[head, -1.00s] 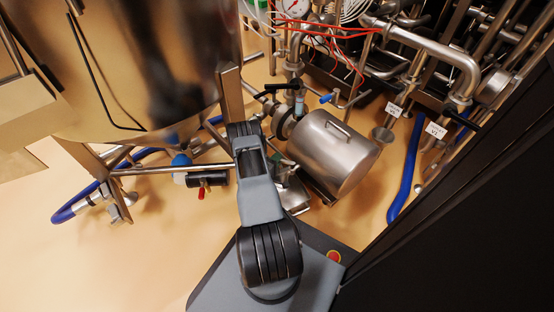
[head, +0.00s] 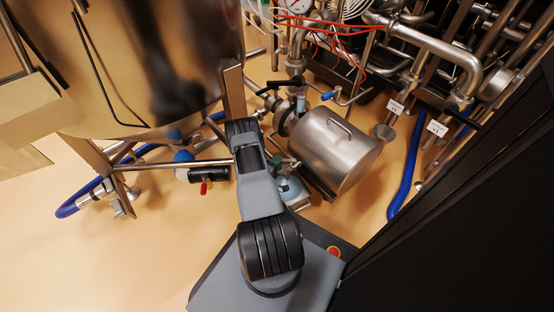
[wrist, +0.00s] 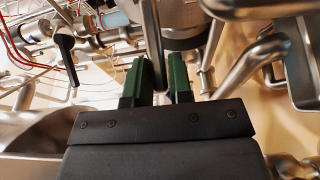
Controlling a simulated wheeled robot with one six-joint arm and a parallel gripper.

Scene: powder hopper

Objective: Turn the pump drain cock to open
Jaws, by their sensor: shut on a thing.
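The pump is a steel cylinder with a top handle (head: 338,155), right of my forearm in the head view. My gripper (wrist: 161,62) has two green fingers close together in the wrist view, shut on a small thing. Only a dark bluish bit of the drain cock handle (wrist: 168,96) seems to show low between them; the rest is hidden. A steel bar stands upright in line with the gap, and I cannot tell if it touches. In the head view my gripper lies low beside the pump's near left end, mostly hidden by my arm.
A large steel vessel (head: 150,60) on legs stands left. A black lever (wrist: 65,46) and a blue-handled valve (head: 328,96) sit near the pump. Pipes and red wires crowd the back. A blue hose (head: 405,165) lies right. The floor at lower left is clear.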

